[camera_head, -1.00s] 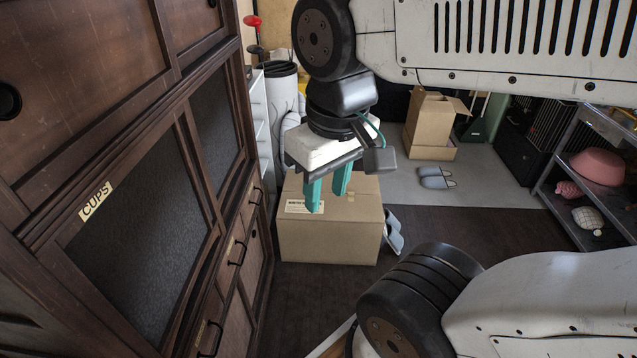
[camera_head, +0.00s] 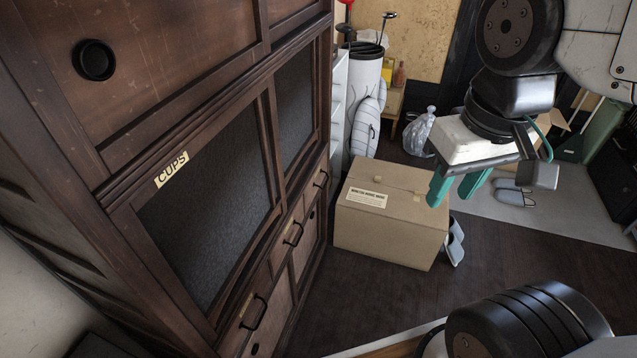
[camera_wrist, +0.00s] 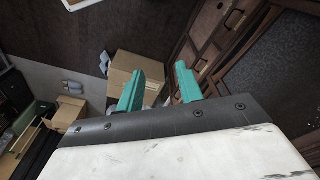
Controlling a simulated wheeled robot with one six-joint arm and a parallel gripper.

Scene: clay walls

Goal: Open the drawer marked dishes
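A dark wooden cabinet (camera_head: 130,130) fills the left of the head view. A row of drawers runs along it below the mesh-panelled doors. Black bar handles show on a near drawer (camera_head: 254,312), a middle drawer (camera_head: 294,233) and a far drawer (camera_head: 321,180). Small labels sit by some handles, too small to read, so I cannot tell which says dishes. The drawers look closed. My gripper (camera_head: 456,190) has two teal fingers, apart and empty, well right of the cabinet. In the wrist view the gripper (camera_wrist: 160,88) is also open; drawer handles (camera_wrist: 234,19) show upper right.
The door above the drawers carries a CUPS label (camera_head: 171,169). A cardboard box (camera_head: 390,215) stands on the floor beyond the drawers, with slippers (camera_head: 455,242) beside it. A white bag of clubs (camera_head: 366,95) stands behind.

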